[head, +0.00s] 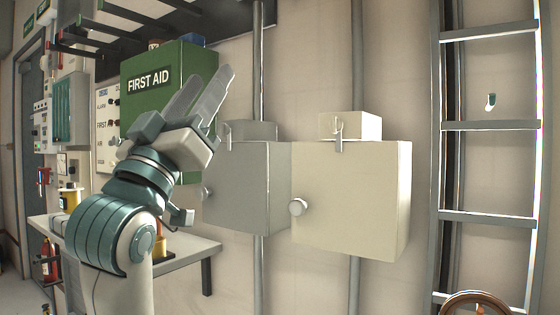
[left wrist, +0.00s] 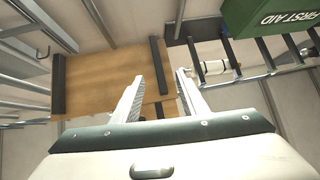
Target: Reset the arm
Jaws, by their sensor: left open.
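My left arm comes in from the left in the head view, bent at the elbow, with its hand raised. My left gripper (head: 205,92) is open and empty, its two fingers pointing up and to the right in front of the green first aid box (head: 168,90). In the left wrist view the two fingers of the left gripper (left wrist: 160,85) are spread, with nothing between them. The first aid box (left wrist: 262,18) also shows there at the top right. My right gripper is not in either view.
A grey wall box (head: 240,180) and a cream wall box (head: 350,200) hang right of the arm. A metal ladder (head: 490,125) stands at the right. A small table (head: 185,255) is behind my arm. A dark overhead rack (head: 150,25) runs above.

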